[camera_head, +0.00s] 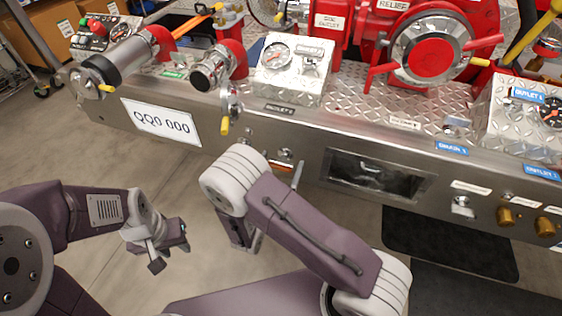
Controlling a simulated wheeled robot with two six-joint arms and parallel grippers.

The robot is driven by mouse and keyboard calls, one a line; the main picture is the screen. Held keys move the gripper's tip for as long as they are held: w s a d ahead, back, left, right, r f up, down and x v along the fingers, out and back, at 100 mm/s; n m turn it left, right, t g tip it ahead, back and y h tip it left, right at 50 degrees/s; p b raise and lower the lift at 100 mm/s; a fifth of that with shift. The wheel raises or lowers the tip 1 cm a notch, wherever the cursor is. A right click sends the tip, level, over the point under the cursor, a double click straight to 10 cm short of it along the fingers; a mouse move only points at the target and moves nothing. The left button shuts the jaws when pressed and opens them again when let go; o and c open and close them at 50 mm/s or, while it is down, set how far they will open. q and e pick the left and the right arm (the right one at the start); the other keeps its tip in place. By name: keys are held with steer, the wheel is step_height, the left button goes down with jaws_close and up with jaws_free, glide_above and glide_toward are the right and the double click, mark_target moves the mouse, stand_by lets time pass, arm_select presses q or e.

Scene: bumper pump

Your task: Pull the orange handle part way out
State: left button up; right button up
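An orange handle (192,26) shows as a slim slanted rod on the pump deck at the upper left, behind the left hose outlet. A short orange-brown rod (297,175) also shows on the bumper's front face, just right of my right arm; I cannot tell which one is the task's handle. My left gripper (170,254) is in front of and below the bumper, with its fingers apart and nothing between them. It is well away from both rods. My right arm reaches up to the bumper, and its gripper is hidden behind or below its own links.
The silver bumper (295,122) with a "QQ0 000" plate (161,122) runs across the view. Hose outlets (222,65), a gauge box (292,68) and a red pump (432,50) stand on it. A recessed opening (375,178) is right of my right arm. Open floor lies at the left.

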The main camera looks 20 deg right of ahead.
mark_target(280, 167)
jaws_close()
steer(key=shift+p+v, duration=0.4)
steer(key=shift+v, duration=0.7)
steer(key=shift+s+a, duration=0.3)
steer(key=shift+s, duration=0.05)
jaws_free()
